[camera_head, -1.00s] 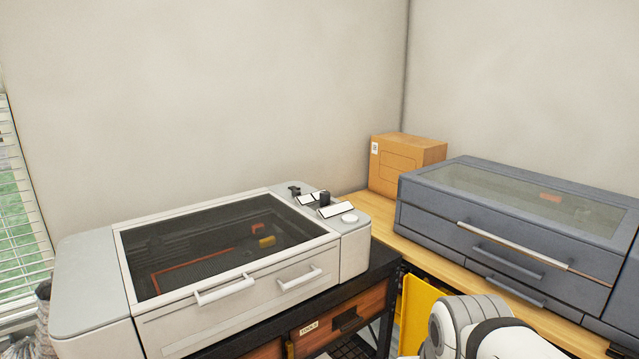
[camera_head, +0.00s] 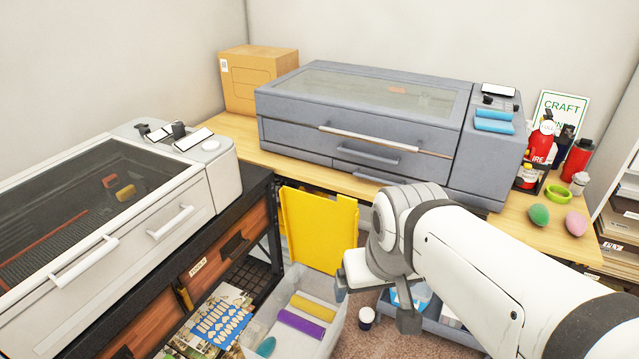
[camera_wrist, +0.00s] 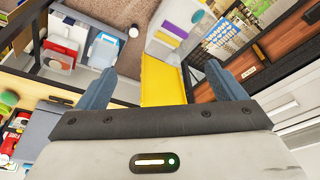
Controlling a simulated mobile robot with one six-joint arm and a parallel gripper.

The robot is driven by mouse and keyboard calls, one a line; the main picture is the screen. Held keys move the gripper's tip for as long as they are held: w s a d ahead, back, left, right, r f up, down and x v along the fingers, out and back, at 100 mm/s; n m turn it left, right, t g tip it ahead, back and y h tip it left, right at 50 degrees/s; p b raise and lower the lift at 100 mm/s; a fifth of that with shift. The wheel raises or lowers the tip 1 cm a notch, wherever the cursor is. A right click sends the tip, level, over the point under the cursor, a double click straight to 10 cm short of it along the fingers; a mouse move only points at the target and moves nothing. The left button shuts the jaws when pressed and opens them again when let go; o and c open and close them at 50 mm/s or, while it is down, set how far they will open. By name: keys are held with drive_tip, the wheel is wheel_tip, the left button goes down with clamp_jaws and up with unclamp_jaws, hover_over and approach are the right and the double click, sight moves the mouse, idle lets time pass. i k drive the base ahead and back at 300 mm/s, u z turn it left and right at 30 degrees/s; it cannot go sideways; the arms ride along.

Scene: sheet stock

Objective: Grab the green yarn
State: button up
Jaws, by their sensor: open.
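A green, egg-shaped ball that looks like the green yarn (camera_head: 539,214) lies on the wooden bench at the right of the head view, beside a pink ball (camera_head: 575,223) and a lime ring (camera_head: 558,193). A small green round shape (camera_wrist: 9,98) at the left edge of the wrist view may be the same ball. My gripper (camera_head: 377,303) is open and empty, pointing down above the floor bins, well left of the green ball. Its two fingers (camera_wrist: 160,82) stand apart in the wrist view with nothing between them.
A grey machine (camera_head: 355,115) stands on the bench, with red bottles (camera_head: 577,161) near the green ball. A white machine (camera_head: 75,245) is at left. A yellow panel (camera_head: 318,228) stands behind a clear bin (camera_head: 338,325) holding coloured rolls. A blue-grey bin sits beneath my arm.

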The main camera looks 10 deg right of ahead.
sight(538, 214)
drive_tip(key=z, duration=2)
drive_tip(key=i, duration=1.85)
drive_tip(key=u, duration=0.8)
